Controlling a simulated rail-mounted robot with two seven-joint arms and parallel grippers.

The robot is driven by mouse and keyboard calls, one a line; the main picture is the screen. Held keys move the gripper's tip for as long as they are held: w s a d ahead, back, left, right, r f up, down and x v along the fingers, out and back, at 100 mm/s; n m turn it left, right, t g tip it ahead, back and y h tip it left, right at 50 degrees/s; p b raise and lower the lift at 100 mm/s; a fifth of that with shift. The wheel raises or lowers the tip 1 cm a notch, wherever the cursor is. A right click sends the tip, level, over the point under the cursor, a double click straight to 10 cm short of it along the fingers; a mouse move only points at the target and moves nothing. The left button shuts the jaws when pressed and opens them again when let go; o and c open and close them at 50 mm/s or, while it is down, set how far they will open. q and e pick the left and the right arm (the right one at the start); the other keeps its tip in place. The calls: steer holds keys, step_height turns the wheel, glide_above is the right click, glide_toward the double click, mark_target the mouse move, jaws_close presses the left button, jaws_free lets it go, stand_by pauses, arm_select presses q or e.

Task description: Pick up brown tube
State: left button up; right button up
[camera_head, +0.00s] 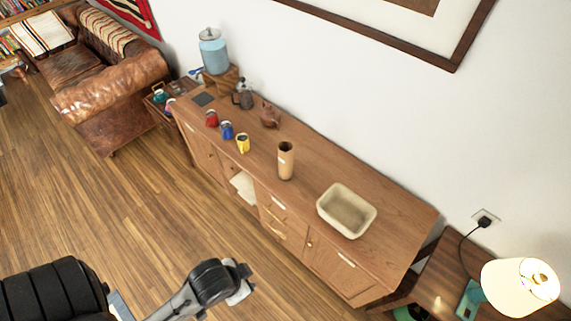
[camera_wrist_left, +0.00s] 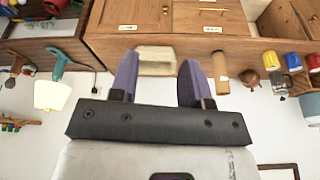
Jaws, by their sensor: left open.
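The brown tube (camera_head: 286,161) stands upright on the wooden sideboard (camera_head: 330,165), between the yellow mug and the beige basin. My left gripper (camera_head: 240,283) is low in the head view, in front of the sideboard and well away from the tube. In the left wrist view, which is upside down, its two purple fingers (camera_wrist_left: 158,78) are apart with nothing between them. The tube also shows there (camera_wrist_left: 221,70), just right of the right finger and beyond it. My right gripper is not in view.
The beige basin (camera_head: 347,210) is right of the tube. Yellow (camera_head: 243,143), blue (camera_head: 227,130) and red (camera_head: 211,118) mugs stand to its left, with a brown teapot (camera_head: 270,115) behind. A lit lamp (camera_head: 519,286) is at lower right. Floor in front is clear.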

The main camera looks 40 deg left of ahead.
arm_select(q)
steer(key=o, duration=1)
steer(key=shift+a, duration=0.1)
